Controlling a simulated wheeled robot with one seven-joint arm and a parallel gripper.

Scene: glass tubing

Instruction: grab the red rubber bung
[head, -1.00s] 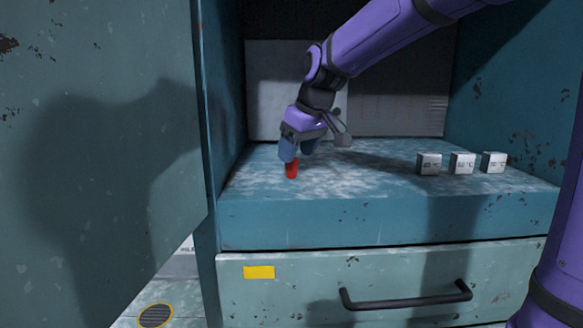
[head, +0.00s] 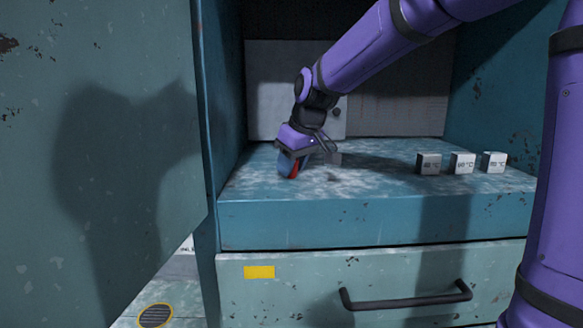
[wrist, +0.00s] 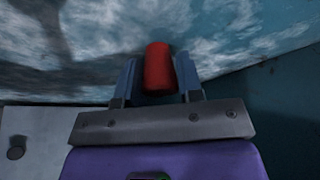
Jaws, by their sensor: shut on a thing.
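The red rubber bung (head: 295,171) is at the left part of the teal worktop, partly hidden by a blue finger in the head view. My gripper (head: 289,167) is down around it and shut on it. In the wrist view the bung (wrist: 158,70) stands between the two blue fingers (wrist: 157,66), with its rounded end showing. The bung looks tilted in the head view. Whether its lower end touches the worktop I cannot tell.
Several small white labelled blocks (head: 461,162) stand in a row at the right of the worktop (head: 380,215). A teal wall (head: 213,100) is close on the left. A drawer with a black handle (head: 405,300) is below. The worktop's middle is clear.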

